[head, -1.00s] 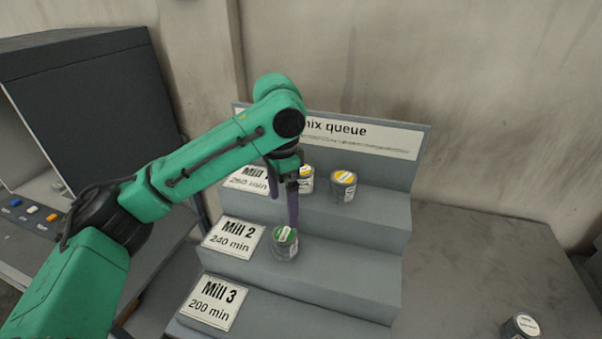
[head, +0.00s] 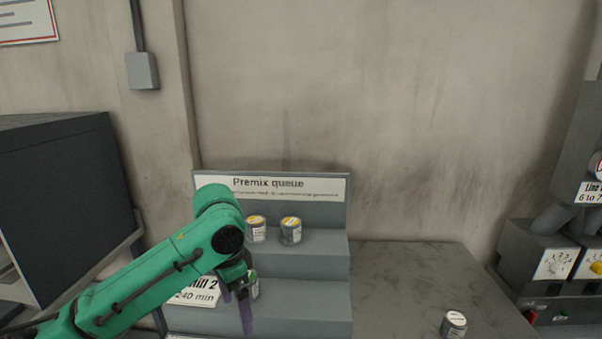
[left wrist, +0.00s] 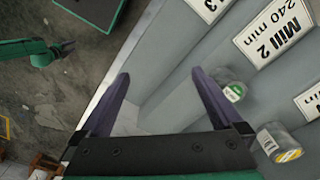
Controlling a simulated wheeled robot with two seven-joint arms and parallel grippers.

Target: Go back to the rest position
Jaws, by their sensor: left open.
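My left gripper (head: 237,314) is open and empty, in front of the stepped grey rack (head: 315,268). In the left wrist view its two purple fingers (left wrist: 160,74) are spread with nothing between them. A small can with a green label (head: 255,288) stands on the Mill 2 step, partly hidden behind the gripper; it also shows in the left wrist view (left wrist: 231,92), beside the right finger and apart from it. Another green arm with a dark gripper (left wrist: 66,46), seemingly my right, shows small at the upper left of the left wrist view; its jaws are too small to judge.
Two yellow-lidded cans (head: 257,230) (head: 291,231) stand on the top step below the Premix queue sign (head: 270,187). Another can (head: 454,325) stands on the grey table (head: 395,285), otherwise clear. A dark cabinet (head: 65,195) is left; a machine with dials (head: 553,264) is right.

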